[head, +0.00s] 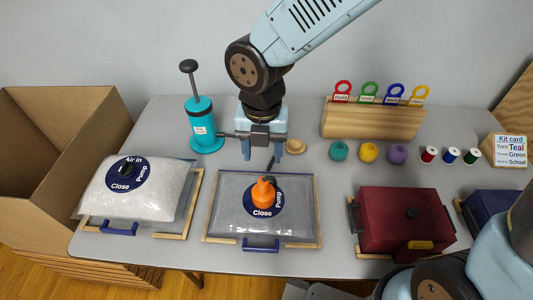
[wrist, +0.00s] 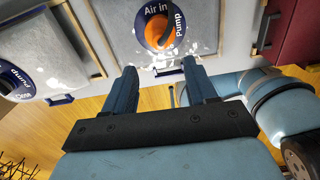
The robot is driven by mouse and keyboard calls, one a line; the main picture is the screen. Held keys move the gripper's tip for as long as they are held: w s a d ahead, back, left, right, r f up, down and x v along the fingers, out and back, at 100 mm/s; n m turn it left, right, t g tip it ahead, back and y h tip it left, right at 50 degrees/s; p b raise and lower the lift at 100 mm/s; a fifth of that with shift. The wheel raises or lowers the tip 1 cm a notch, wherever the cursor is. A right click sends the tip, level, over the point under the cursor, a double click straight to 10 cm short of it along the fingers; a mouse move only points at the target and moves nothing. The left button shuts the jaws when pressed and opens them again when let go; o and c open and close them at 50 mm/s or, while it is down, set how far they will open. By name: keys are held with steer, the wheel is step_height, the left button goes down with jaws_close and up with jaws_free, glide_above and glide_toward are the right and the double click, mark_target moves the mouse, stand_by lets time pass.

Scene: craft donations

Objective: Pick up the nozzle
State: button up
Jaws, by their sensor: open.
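The orange nozzle (head: 263,190) sits on the round dark-blue dial (head: 262,209) of the middle clear bag; "Close" and "Pump" show on the dial. The nozzle also shows in the wrist view (wrist: 158,29), with a dark piece across it and "Air in" beside it. My gripper (head: 268,150) is open and empty, behind the nozzle in the head view. In the wrist view its fingertips (wrist: 160,68) are apart from the nozzle.
A teal hand pump (head: 200,130) stands left of my gripper. A puffed bag (head: 140,190) lies on the left, a dark red bag (head: 405,222) on the right. A wooden rack (head: 372,120) with coloured tags stands behind yarn balls and spools. A cardboard box (head: 60,150) stands at far left.

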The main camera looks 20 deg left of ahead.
mark_target(263, 188)
steer(key=o, duration=0.6)
steer(key=m, duration=0.5)
steer(key=shift+f+m, duration=0.1)
steer(key=shift+m, duration=0.2)
steer(key=m, duration=2.3)
steer(key=f+m, duration=0.1)
steer(key=m, duration=0.9)
steer(key=shift+w+d+f+m, duration=0.1)
steer(key=shift+w+d+m, duration=0.25)
steer(key=shift+w+m, duration=0.05)
step_height(263, 188, down, 8)
steer(key=shift+r, duration=0.1)
steer(key=f, duration=0.4)
steer(key=shift+s+a, duration=0.35)
steer(key=shift+s, duration=0.05)
steer(key=shift+f, duration=0.65)
